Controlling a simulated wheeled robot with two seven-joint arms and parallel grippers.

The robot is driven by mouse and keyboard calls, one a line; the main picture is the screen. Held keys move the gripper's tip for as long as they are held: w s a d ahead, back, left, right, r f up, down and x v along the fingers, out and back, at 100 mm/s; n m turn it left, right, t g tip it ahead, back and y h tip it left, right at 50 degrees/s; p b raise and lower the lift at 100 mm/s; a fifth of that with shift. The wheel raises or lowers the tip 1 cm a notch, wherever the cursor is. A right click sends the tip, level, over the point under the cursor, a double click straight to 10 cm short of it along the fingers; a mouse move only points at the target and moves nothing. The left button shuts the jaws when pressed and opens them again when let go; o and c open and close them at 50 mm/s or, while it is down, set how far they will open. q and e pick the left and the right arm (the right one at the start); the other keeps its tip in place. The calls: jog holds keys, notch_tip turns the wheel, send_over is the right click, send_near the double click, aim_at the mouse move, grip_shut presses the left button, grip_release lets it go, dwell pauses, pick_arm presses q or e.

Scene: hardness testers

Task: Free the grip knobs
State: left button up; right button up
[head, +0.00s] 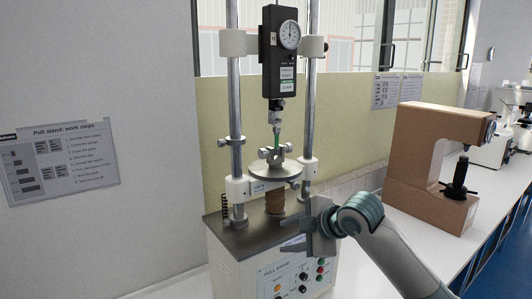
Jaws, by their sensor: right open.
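The pull stand (240,240) stands in the middle, with a black force gauge (280,75) between its two steel columns. An upper grip (279,104) hangs below the gauge. A narrow green strip (277,133) runs from it down to the lower grip (275,156) on the round metal plate (274,173). Small grip knobs (287,148) show at the sides of the lower grip; their tightness cannot be told. My right gripper (297,228) is open and empty, in front of the stand's base, below and right of the lower grip, apart from the knobs. My left gripper is out of view.
A control panel (292,279) with buttons and knobs is on the stand's front, close below my right gripper. A brown hardness tester (420,150) stands on the white bench to the right. A work-steps sheet (65,160) is on the left wall.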

aim_at(265, 153)
jog(key=w+d+r+n, duration=0.1)
jog(key=w+r+n, duration=0.1)
jog(key=r, duration=1.1)
jog(key=w+d+r+n+t, duration=0.1)
jog(key=w+r+n, duration=0.1)
jog(key=r, duration=1)
jog(key=shift+w+d+r+n+t, duration=0.15)
jog(key=shift+w+r+n+t, duration=0.2)
jog(key=shift+w+n, duration=0.1)
jog(key=p+x, duration=0.8)
jog(key=x, duration=0.8)
jog(key=shift+a, duration=0.25)
jog(key=shift+w+a+f, duration=0.25)
jog(key=shift+w+f, duration=0.15)
jog(key=shift+w, duration=0.05)
jog(key=c, duration=1)
jog(key=shift+c, duration=0.2)
